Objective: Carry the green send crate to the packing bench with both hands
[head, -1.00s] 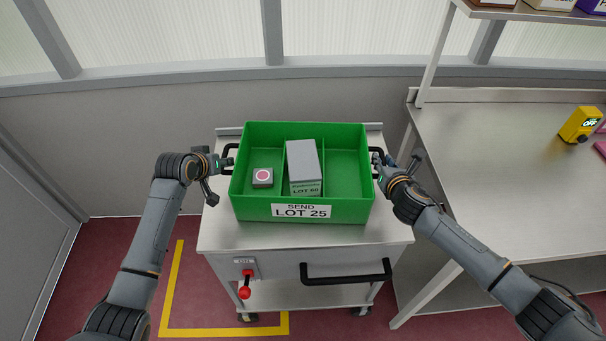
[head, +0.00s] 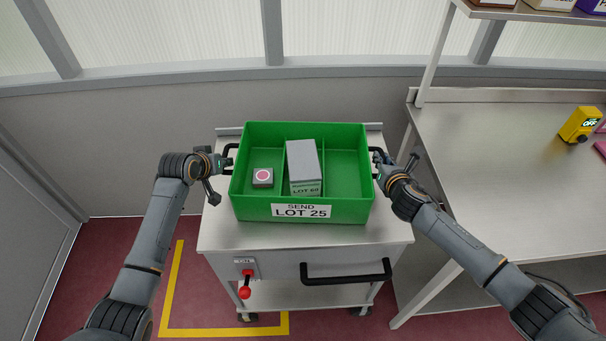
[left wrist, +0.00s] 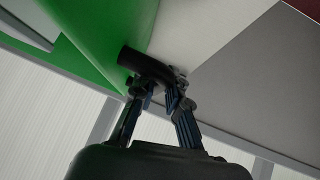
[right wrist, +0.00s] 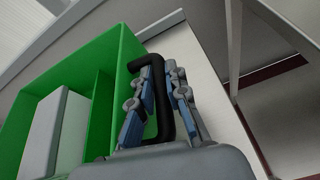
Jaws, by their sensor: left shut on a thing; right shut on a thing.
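The green send crate (head: 250,208), labelled SEND LOT 25, sits on a grey steel cart (head: 225,235). A grey box marked LOT 60 stands in its middle compartment (head: 304,165). A small grey block with a red and white round mark (head: 263,177) lies in the left compartment; the right one looks empty. My left gripper (head: 226,162) is shut on the crate's left black handle, which shows in the left wrist view (left wrist: 143,64). My right gripper (head: 380,166) is shut on the right black handle, seen in the right wrist view (right wrist: 160,90). The packing bench (head: 480,180) stands to the right.
A yellow device reading OFF (head: 580,125) and pink items stand at the bench's right. A shelf post (head: 436,55) rises at the bench's back left. The cart has a black push handle (head: 345,279) and a red lever (head: 245,290). The near bench top is clear.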

